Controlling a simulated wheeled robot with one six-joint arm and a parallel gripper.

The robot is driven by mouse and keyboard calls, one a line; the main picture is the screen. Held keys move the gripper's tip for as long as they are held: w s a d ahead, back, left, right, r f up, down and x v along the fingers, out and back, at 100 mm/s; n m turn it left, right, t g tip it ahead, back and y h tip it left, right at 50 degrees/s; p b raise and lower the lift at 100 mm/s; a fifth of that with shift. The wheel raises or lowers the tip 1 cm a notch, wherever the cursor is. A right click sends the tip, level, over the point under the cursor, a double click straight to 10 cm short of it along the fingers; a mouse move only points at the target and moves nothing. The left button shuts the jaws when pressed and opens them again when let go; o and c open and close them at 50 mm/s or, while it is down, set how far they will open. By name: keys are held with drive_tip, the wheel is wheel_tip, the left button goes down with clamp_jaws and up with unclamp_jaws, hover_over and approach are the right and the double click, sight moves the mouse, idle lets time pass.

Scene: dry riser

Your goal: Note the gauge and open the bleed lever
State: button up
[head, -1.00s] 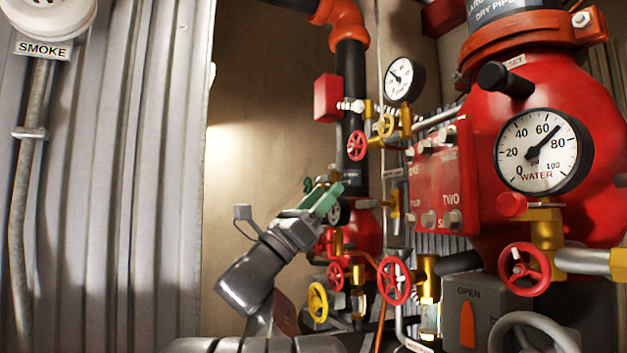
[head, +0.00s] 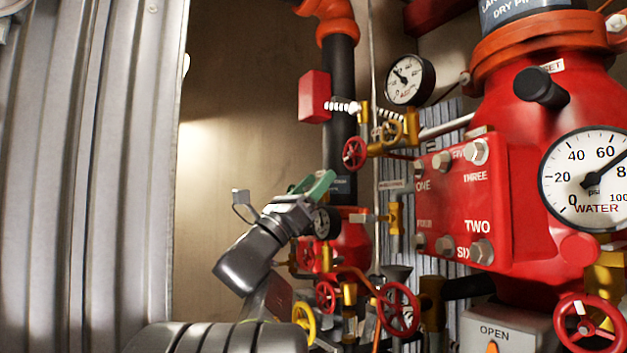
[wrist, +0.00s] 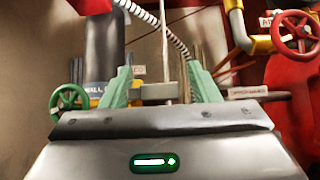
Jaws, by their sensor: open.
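The large white WATER gauge (head: 592,182) is on the red valve body at the right of the head view, partly cut off by the frame. Its needle points between 60 and 80 psi. My gripper (head: 322,183) has green fingers, is open, and is in front of the black pipe. In the wrist view my fingers (wrist: 162,82) stand apart, with a short grey bar showing between them; I cannot tell its depth. I cannot make out which part is the bleed lever.
Red handwheels (head: 398,308) and a yellow handwheel (head: 305,320) crowd the space below and right of my gripper. A red bolted plate (head: 462,205) stands to the right. A corrugated grey panel (head: 90,180) fills the left. A green handwheel (wrist: 70,103) is left of my fingers.

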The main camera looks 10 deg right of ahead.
drive_tip(key=shift+w, duration=0.1)
drive_tip(key=c, duration=1)
drive_tip(key=shift+o, duration=0.2)
